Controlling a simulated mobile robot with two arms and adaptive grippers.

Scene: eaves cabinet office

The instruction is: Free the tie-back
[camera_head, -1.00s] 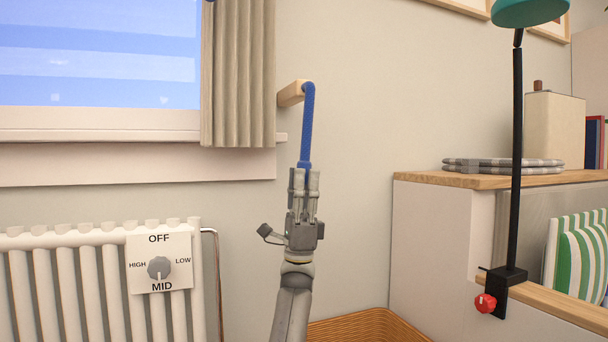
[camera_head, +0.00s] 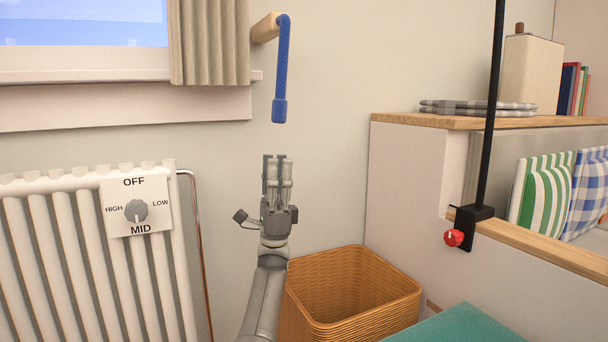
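The blue tie-back (camera_head: 283,62) hangs over the end of a wooden peg (camera_head: 266,28) on the wall, to the right of the grey-beige curtain (camera_head: 209,42). Its thicker lower end hangs free. My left gripper (camera_head: 277,160) points up below the tie-back, with a visible gap between its fingertips and the tie-back's lower end. Its fingers stand near each other; I see no object between them, and how far apart they are is hard to judge. My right gripper is not in view.
A white radiator (camera_head: 85,255) with a dial plate (camera_head: 137,206) stands at the left. A wicker basket (camera_head: 350,290) stands on the right of my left arm. A cabinet with a wooden top (camera_head: 480,121) and a black lamp post (camera_head: 490,110) are further right.

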